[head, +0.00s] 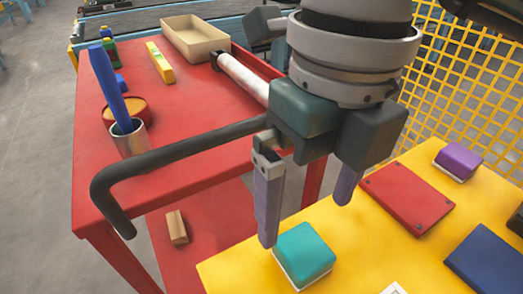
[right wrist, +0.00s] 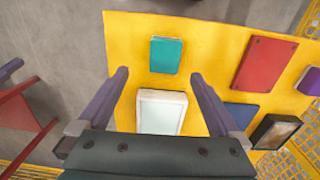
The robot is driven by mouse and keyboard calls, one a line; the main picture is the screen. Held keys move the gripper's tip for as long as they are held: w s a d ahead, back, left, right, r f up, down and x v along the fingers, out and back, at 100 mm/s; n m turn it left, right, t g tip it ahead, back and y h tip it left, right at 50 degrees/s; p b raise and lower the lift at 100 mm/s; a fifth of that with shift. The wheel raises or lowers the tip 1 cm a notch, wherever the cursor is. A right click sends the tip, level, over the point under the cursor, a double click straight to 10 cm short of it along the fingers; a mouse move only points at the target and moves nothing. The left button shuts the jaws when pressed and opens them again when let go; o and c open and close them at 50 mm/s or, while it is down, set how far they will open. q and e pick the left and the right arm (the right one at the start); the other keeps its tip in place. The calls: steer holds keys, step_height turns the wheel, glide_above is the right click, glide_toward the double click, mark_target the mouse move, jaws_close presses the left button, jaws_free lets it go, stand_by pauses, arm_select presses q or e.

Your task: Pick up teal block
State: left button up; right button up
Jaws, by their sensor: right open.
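The teal block (head: 304,252) sits on a white base near the left edge of the yellow panel (head: 345,235). It also shows in the right wrist view (right wrist: 166,55), just beyond and between the fingertips. My right gripper (head: 306,218) is open, with its two purple-grey fingers apart and nothing between them. In the head view one finger reaches down close to the block's upper left side; I cannot tell whether it touches. The right wrist view (right wrist: 160,76) shows the block clear of both fingers. My left gripper is not in view.
The panel also holds a red plate (head: 407,197), a purple block (head: 458,162), a blue plate (head: 488,262) and a white-framed rectangle (right wrist: 161,112). A red cart (head: 185,95) with a black handle (head: 180,155) stands left. Yellow mesh (head: 470,80) rises behind the panel.

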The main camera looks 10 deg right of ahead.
mark_target(304, 248)
steer(key=f, duration=0.4)
steer(key=shift+d, duration=0.3)
step_height(304, 248, down, 6)
steer(key=shift+w+r+b, duration=0.1)
steer(key=shift+b, duration=0.5)
steer(key=shift+c, duration=0.2)
steer(key=c, duration=1.4)
steer(key=shift+c, duration=0.2)
steer(key=shift+r, duration=0.15)
step_height(304, 248, up, 20)
steer(key=p, duration=0.3)
steer(key=shift+p, duration=0.3)
